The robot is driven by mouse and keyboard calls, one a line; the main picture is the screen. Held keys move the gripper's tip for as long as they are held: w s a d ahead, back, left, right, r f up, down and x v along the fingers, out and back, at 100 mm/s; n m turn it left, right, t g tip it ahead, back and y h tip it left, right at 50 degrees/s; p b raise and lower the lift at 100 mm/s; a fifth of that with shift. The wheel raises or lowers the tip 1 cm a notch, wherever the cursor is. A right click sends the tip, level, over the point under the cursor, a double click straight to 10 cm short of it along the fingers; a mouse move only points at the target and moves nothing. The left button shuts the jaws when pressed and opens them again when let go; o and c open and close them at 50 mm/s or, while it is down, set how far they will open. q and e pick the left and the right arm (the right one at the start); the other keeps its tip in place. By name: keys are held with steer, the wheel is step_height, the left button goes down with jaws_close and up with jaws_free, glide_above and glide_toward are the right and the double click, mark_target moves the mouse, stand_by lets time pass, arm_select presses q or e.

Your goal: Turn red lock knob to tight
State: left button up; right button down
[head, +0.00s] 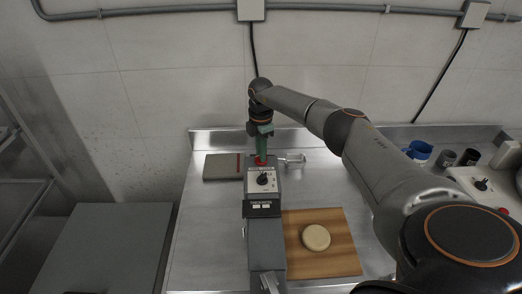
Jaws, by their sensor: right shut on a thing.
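The red lock knob (261,163) sits at the far top end of a grey machine on the steel counter, and only a small part of it shows. My right gripper (261,152) points down over the knob from behind and is shut on it. A black dial (264,179) is on the plate just in front of the knob. My left gripper is not in view.
A wooden board (343,258) with a round pale dough piece (316,237) lies right of the machine. A grey flat box (222,167) lies left of the knob. Blue and dark cups (419,151) stand at the right. Counter between board and cups is partly clear.

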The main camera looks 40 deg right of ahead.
steer(key=m, duration=0.3)
steer(key=shift+m, duration=2.1)
steer(key=c, duration=0.9)
jaws_free()
step_height(320, 180, up, 13)
steer(key=shift+f+b, duration=0.2)
steer(key=shift+b, duration=0.5)
